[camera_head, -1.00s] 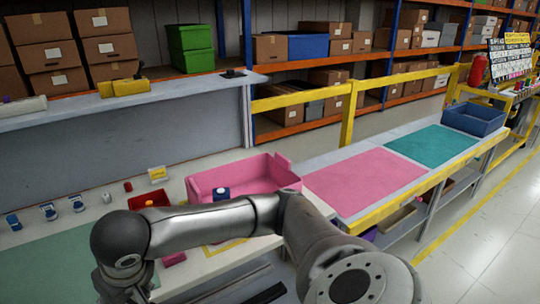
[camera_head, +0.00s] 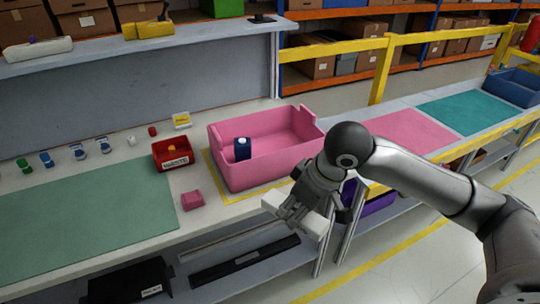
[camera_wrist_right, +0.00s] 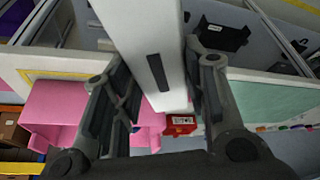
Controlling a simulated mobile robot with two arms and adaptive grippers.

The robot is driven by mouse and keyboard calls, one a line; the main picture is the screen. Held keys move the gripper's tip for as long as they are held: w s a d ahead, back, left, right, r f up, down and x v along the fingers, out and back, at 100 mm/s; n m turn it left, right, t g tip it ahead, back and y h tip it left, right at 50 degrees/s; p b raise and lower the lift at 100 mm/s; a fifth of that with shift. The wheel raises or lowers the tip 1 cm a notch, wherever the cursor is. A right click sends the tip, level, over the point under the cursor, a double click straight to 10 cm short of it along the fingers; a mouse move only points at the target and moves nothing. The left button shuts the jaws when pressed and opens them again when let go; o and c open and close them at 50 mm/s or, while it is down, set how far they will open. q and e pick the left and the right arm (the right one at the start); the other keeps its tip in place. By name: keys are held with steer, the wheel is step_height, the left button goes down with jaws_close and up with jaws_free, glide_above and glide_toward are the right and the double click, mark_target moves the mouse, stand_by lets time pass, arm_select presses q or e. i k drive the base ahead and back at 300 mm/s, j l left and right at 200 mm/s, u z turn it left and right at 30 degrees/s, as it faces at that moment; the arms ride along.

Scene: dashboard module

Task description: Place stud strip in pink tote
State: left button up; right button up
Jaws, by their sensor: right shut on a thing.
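The pink tote (camera_head: 268,169) stands on the workbench inside a yellow outline, its open top facing up. A dark blue carton with a white cap (camera_head: 243,149) is inside it. My right gripper (camera_head: 308,199) is shut on a long white part, apparently the stud strip (camera_head: 286,212), just in front and right of the tote, outside it. In the right wrist view the strip (camera_wrist_right: 145,40) runs between both fingers (camera_wrist_right: 160,95) and has a dark slot on its face. The tote (camera_wrist_right: 66,108) is at the left there. My left gripper is out of view.
A red bin (camera_head: 171,154) and a small pink block (camera_head: 193,200) are left of the tote. Several small bottles stand along the bench back. A green mat (camera_head: 85,217) lies at left. A yellow rail (camera_head: 382,70) and pink mat (camera_head: 410,134) are at right.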

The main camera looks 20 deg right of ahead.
mark_target(274, 147)
steer(key=i, duration=1)
